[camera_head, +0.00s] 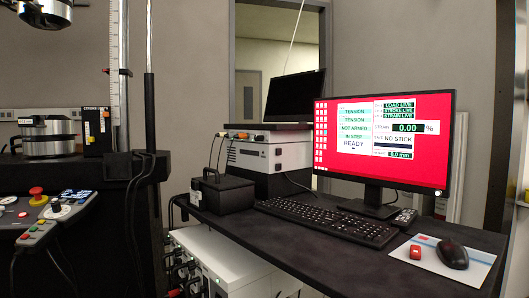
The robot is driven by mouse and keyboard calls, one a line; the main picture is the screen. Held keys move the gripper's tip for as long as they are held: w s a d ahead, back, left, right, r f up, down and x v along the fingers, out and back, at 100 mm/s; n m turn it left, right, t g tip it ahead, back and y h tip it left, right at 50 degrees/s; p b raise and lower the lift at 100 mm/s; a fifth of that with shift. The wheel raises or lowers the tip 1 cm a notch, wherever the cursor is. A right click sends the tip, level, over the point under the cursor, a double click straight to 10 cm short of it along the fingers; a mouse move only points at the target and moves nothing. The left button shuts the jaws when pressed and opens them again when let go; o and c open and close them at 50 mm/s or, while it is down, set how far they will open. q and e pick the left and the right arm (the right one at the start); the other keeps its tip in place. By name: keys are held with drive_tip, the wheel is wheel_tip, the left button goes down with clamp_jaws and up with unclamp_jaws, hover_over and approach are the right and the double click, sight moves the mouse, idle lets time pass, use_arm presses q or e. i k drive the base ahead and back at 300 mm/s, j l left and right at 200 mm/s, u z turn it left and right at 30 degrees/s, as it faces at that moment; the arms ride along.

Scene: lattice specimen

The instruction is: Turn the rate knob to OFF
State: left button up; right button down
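A control panel (38,222) sits at the lower left, on the testing machine. It carries a red mushroom button (37,193), several small coloured buttons and a small dark display (75,198). A small round knob (56,207) shows beside the display. The labels are too small to read, so I cannot tell which control is the rate knob or where it points. Neither of my grippers is in view.
A black desk (300,245) fills the lower right. It bears a red-screened monitor (384,140), keyboard (328,219), mouse (453,254), small red object (415,252) and black case (222,194). The machine's upright column (150,80) rises right of the panel.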

sight(257, 137)
drive_tip(key=i+j+z, duration=0.15)
drive_tip(key=i+j, duration=0.15)
drive_tip(key=i+j+z, duration=0.35)
drive_tip(key=i+j, duration=0.15)
drive_tip(key=j, duration=0.25)
drive_tip(key=i+j+z, duration=0.15)
drive_tip(key=j, duration=0.3)
drive_tip(key=i, duration=0.05)
